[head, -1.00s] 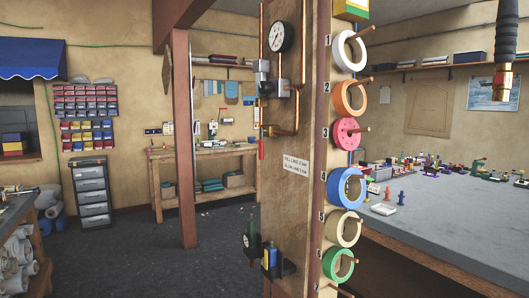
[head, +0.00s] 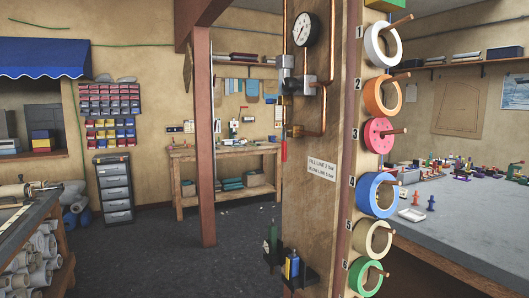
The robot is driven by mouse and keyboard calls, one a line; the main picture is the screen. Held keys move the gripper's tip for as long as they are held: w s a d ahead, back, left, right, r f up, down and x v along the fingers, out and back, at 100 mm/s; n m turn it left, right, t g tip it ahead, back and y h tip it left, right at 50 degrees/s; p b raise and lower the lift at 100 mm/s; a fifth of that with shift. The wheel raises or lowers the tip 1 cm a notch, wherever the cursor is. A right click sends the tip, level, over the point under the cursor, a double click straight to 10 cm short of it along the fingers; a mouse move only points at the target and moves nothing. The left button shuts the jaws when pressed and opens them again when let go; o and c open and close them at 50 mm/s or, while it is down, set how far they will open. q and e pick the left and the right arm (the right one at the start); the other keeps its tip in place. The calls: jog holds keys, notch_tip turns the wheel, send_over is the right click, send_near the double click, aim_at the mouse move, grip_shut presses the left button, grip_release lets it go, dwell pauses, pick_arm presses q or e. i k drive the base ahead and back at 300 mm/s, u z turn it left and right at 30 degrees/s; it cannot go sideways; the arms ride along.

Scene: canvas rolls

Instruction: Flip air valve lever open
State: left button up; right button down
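The air valve lever (head: 284,149) is a small red handle hanging straight down on the left edge of a wooden post. It sits just below a brass valve body (head: 296,131) on the copper piping (head: 322,112). A round white pressure gauge (head: 305,30) is mounted above on the same post. The lever is small in view, and its far side is hidden. Neither of my grippers is in the head view.
Tape rolls (head: 376,194) hang on pegs that stick out right of the post. A small black shelf (head: 296,270) with bottles juts out low. A workbench (head: 40,215) with canvas rolls stands left, a grey table (head: 470,215) right. The dark floor (head: 160,262) between is open.

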aim_at(285, 131)
jog(key=u, duration=0.5)
jog(key=i, duration=1)
jog(key=u, duration=0.45)
